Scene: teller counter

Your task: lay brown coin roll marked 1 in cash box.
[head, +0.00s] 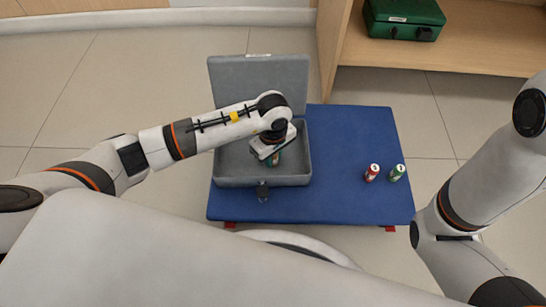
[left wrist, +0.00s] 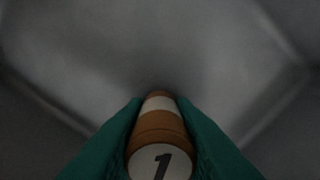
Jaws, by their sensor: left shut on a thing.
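The grey cash box (head: 230,180) stands open on the blue table, its lid (head: 232,85) tilted up at the back. My left gripper (head: 273,158) is inside the outline of the box, over its right part, and points down. In the left wrist view its green fingers (left wrist: 160,140) are shut on the brown coin roll marked 1 (left wrist: 158,128), with the grey box interior below. The roll is mostly hidden by the gripper in the head view. I cannot tell whether the roll touches the box floor. My right gripper is not in view; only my right arm shows.
A red coin roll (head: 372,172) and a green coin roll (head: 397,173) stand upright on the blue table (head: 350,130), right of the box. A green case (head: 403,18) sits on a wooden shelf behind.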

